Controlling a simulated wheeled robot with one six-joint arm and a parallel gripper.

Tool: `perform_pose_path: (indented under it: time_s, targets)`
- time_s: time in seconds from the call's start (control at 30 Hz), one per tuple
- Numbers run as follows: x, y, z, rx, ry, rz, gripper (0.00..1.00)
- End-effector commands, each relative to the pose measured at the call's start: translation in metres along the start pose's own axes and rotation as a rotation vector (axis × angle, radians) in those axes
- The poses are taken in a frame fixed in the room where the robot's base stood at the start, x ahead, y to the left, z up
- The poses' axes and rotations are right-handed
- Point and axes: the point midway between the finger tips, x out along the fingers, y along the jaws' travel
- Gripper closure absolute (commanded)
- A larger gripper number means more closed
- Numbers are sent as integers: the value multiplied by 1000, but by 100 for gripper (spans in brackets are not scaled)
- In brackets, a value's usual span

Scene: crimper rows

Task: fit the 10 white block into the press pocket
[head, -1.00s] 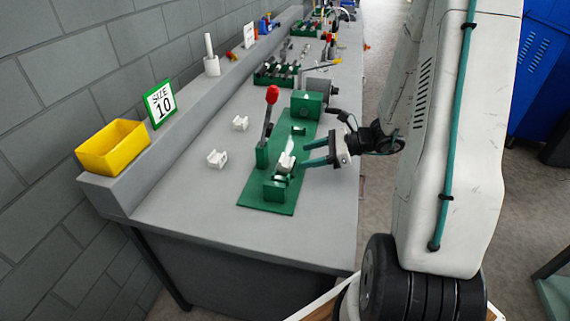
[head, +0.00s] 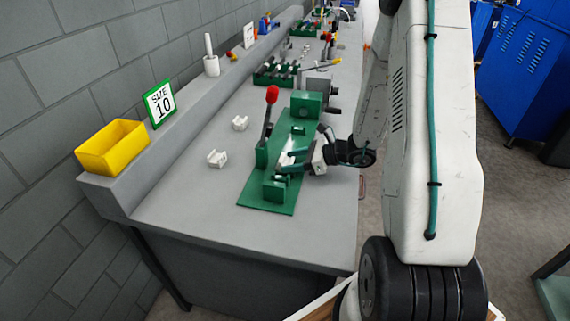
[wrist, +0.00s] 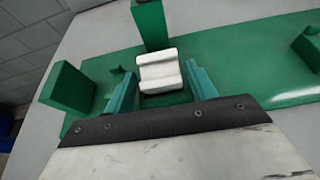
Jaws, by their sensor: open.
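The green press (head: 262,193) stands on the bench with its red-knobbed lever (head: 271,95) upright. A white block (wrist: 160,70) is at the press pocket (wrist: 165,99), between my fingers in the wrist view. It sits at or over the dark pocket; I cannot tell whether it is fully seated. In the head view my fingers mostly hide it. My gripper (head: 288,162) is open, with a teal finger on each side of the block and small gaps visible. Two other white blocks, a nearer one (head: 217,158) and a farther one (head: 240,122), lie on the bench left of the press.
A yellow bin (head: 112,148) and a "SIZE 10" sign (head: 159,103) stand on the ledge at left. A green rack (head: 276,73) lies farther back. The bench (head: 185,200) is clear in front and left of the press.

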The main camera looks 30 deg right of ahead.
Motion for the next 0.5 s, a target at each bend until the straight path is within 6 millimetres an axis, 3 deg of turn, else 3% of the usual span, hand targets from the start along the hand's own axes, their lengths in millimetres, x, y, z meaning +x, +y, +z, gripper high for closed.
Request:
perform_pose_path:
  time_s: [0.1, 0.2, 0.23, 0.5]
  targets:
    - [0, 0, 0, 0, 0, 0, 46]
    - [0, 0, 0, 0, 0, 0, 74]
    - [0, 0, 0, 0, 0, 0, 79]
    - [-1, 0, 0, 0, -1, 0, 82]
